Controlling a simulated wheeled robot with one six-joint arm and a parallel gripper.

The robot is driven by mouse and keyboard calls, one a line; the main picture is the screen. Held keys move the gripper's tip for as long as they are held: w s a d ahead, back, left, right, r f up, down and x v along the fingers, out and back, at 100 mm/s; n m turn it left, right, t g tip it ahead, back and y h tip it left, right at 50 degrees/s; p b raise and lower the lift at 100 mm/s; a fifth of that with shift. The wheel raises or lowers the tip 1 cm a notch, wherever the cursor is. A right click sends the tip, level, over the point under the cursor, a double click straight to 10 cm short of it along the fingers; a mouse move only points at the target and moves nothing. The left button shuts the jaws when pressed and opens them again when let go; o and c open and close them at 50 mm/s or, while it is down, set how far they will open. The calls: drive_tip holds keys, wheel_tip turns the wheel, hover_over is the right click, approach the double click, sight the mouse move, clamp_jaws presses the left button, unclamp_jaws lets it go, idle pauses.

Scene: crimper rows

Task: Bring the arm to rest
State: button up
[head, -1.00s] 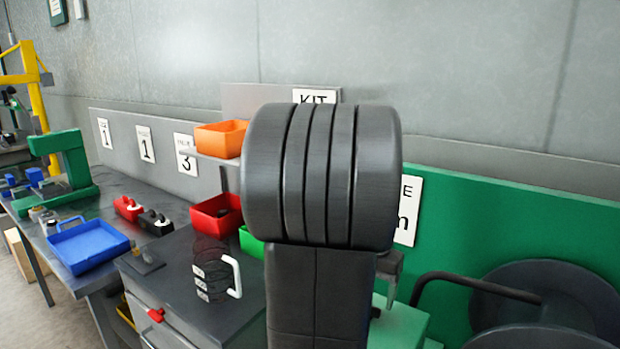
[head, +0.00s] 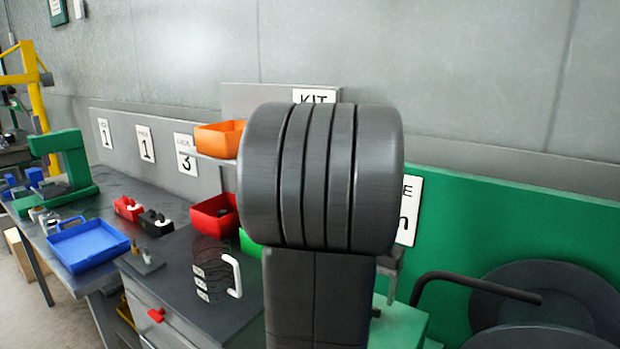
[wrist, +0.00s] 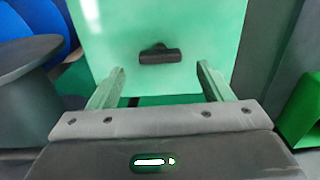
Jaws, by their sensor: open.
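My arm fills the middle of the head view, with its thick dark ribbed joint raised in front of the bench. My gripper (wrist: 159,82) shows in the wrist view with its two fingers spread apart and nothing between them. Beyond the fingers is a pale green panel (wrist: 200,35) with a small dark handle (wrist: 160,56). I cannot tell whether the fingers touch it. In the head view my gripper is mostly hidden behind my arm.
A grey cabinet (head: 185,270) holds a dark mug-like thing with a white handle (head: 234,276). Left of it are a blue tray (head: 88,247) and a green press (head: 70,165). Red (head: 213,212) and orange bins (head: 220,138) stand behind. Dark round discs (head: 545,290) are at right.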

wheel_tip(320, 180, down, 4)
drive_tip(key=shift+f, duration=0.25)
drive_tip(key=m, duration=0.6)
wheel_tip(320, 180, up, 13)
drive_tip(key=b, duration=0.1)
drive_tip(key=shift+n, duration=0.8)
drive_tip(key=s, duration=0.2)
drive_tip(key=s+f, duration=0.1)
drive_tip(key=s, duration=0.1)
drive_tip(key=shift+s+a+f, duration=0.1)
drive_tip(key=shift+a+f, duration=0.05)
drive_tip(key=shift+f, duration=0.05)
